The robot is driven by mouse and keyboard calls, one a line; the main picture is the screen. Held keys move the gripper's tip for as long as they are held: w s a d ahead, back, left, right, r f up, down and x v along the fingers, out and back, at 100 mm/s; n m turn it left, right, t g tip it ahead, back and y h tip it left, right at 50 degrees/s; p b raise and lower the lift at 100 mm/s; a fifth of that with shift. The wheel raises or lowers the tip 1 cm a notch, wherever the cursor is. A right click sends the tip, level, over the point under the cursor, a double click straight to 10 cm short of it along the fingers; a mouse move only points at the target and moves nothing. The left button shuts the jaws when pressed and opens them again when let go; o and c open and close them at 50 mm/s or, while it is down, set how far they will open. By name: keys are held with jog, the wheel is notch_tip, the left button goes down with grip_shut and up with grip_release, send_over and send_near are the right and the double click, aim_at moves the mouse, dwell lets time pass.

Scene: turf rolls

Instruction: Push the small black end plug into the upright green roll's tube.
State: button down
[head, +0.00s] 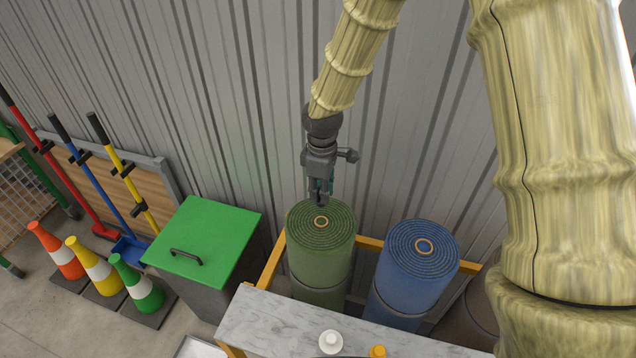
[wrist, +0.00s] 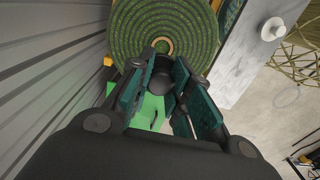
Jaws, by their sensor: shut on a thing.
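The upright green roll (head: 320,265) stands against the metal wall, its spiral top facing up. Its tube (head: 321,221) shows as a small tan ring at the centre of the top. My gripper (head: 320,200) is just above and behind that ring in the head view, pointing down. In the wrist view, my gripper's teal-padded fingers (wrist: 162,72) are shut on the small black end plug (wrist: 160,83). The tube's ring (wrist: 163,46) shows beyond the fingertips, partly covered. The plug appears apart from the tube and off to one side. The plug is hard to make out in the head view.
A blue roll (head: 417,270) stands right of the green one, within a yellow frame (head: 369,243). A marble-topped table (head: 275,325) with a white bottle (head: 330,342) is in front. A green-lidded bin (head: 205,235) is at the left.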

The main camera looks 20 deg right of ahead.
aim_at(322, 205)
jog(key=shift+s+r, duration=0.45)
jog(key=shift+s, duration=0.3)
jog(key=shift+w+f, duration=0.8)
jog(key=shift+f, duration=0.05)
jog(key=shift+w+f, duration=0.1)
jog(key=shift+f, duration=0.2)
jog(key=shift+s+f+b, duration=0.5)
jog(key=shift+s+f, duration=0.05)
jog(key=shift+s, duration=0.05)
jog(key=shift+w+f+b, duration=0.2)
jog(key=shift+f, duration=0.4)
jog(key=shift+w+f+b, duration=0.15)
jog(key=shift+f+b, duration=0.05)
jog(key=shift+f, duration=0.4)
jog(key=shift+s+f, duration=0.2)
jog(key=shift+f, duration=0.15)
jog(key=shift+w+f, duration=0.1)
jog(key=shift+p, duration=0.35)
